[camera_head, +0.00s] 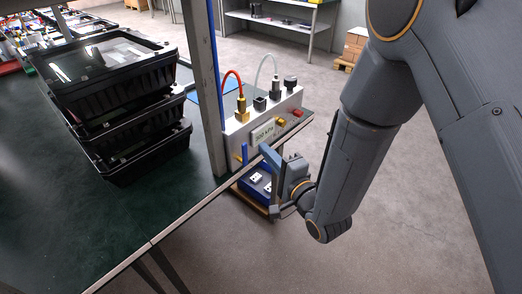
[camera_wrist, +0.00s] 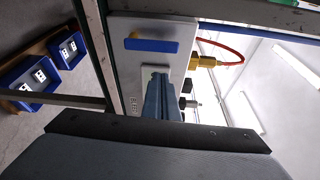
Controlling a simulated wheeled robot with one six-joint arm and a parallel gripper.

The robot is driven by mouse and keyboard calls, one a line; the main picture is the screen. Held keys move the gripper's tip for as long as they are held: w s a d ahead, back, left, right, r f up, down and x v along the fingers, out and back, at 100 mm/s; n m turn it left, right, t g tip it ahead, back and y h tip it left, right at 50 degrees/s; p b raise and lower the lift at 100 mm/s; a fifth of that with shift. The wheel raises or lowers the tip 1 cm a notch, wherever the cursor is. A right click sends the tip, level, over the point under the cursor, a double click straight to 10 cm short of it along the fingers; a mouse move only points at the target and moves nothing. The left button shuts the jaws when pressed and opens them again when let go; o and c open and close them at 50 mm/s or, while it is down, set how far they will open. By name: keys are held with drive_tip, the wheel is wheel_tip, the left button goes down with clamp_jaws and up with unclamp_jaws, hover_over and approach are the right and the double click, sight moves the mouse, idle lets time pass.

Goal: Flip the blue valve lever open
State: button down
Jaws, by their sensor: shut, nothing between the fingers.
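The blue valve lever (camera_head: 244,153) stands upright at the left end of the front of a pale grey box (camera_head: 238,136). In the wrist view the lever (camera_wrist: 152,46) shows as a flat blue bar over the box face, with a brass-coloured piece at its left end. My gripper (camera_head: 266,151) is shut and empty in front of the box, to the right of the lever. In the wrist view the closed fingers (camera_wrist: 158,82) point at the box face, apart from the lever. I cannot tell whether the fingertips touch the box.
A red hose (camera_head: 232,75) on a brass fitting and a pale hose rise from the box top. A display (camera_head: 262,133) reads 000 kPa. A grey post (camera_head: 204,90) stands left of the box. Black crates (camera_head: 110,90) are stacked on the green bench (camera_head: 60,215). Blue bins (camera_head: 256,186) sit below.

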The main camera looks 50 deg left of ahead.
drive_tip(key=d+b, duration=0.1)
drive_tip(key=d, duration=0.6)
drive_tip(key=shift+s+d, duration=0.15)
drive_tip(key=shift+s, duration=0.3)
